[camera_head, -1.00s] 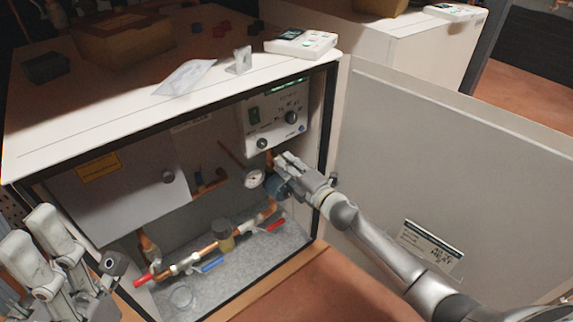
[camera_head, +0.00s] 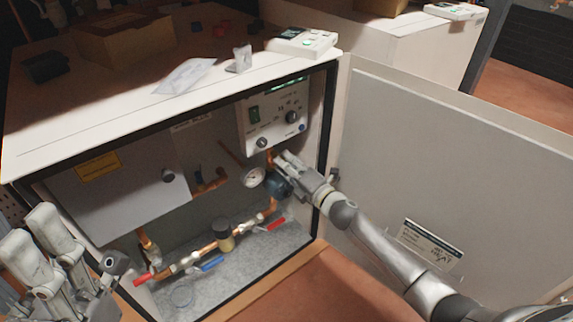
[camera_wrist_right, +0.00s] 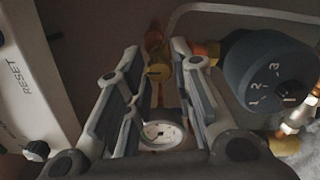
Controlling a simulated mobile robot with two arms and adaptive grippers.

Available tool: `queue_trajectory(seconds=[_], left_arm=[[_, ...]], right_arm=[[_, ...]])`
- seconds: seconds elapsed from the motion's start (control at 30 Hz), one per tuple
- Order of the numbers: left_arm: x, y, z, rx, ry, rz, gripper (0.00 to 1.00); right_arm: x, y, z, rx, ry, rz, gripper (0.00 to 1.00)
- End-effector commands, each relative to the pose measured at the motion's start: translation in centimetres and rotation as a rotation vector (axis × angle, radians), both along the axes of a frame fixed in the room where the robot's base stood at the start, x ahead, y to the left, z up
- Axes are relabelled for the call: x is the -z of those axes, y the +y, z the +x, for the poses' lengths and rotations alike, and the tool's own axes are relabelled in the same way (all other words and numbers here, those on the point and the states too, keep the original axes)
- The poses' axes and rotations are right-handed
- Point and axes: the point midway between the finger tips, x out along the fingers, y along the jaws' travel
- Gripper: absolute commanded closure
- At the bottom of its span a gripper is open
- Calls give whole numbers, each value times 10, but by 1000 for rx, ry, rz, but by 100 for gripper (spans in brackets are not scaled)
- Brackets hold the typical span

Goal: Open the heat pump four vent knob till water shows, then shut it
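The open heat pump cabinet (camera_head: 200,98) shows copper pipes and a blue pump (camera_head: 277,187) inside. In the right wrist view the pump's dial (camera_wrist_right: 268,78) is marked with numbers. A small brass vent knob (camera_wrist_right: 158,72) shows between the fingers of my right gripper (camera_wrist_right: 158,60). The fingers stand apart on both sides of it, and I cannot tell whether they touch it. In the head view my right gripper (camera_head: 280,158) is beside the pump, below the control panel. My left gripper (camera_head: 75,235) is at the lower left, away from the pipes. I see no water.
A pressure gauge (camera_head: 252,177) is close to my right gripper. The control panel (camera_head: 273,118) is above it. Red (camera_head: 276,224) and blue (camera_head: 212,264) valve handles sit lower. The open door (camera_head: 440,160) stands to the right, near my arm.

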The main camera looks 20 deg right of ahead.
Motion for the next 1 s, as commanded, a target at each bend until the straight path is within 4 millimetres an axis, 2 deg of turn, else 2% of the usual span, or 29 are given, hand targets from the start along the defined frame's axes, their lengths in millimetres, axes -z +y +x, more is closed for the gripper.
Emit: queue_trajectory(seconds=[0.03, 0.1, 0.13, 0.43, 0.57, 1.0], left_arm=[[0, 0, 0, 0, 0, 0, 60], [0, 0, 0, 0, -1, 0, 60], [0, 0, 0, 0, -1, 0, 60], [-1, 1, 0, -3, -3, -4, 60], [-1, 1, 0, -2, -2, -2, 60], [0, 0, 0, -1, -2, -1, 60]], right_arm=[[0, -1, 0, 1, 1, 0, 67], [0, 0, 0, 0, 0, 0, 58], [0, 0, 0, 0, 0, 0, 57], [0, 0, -1, -2, -1, 1, 57], [0, -3, -9, -1, 1, 1, 57], [1, -30, -84, -1, 3, 1, 57]])
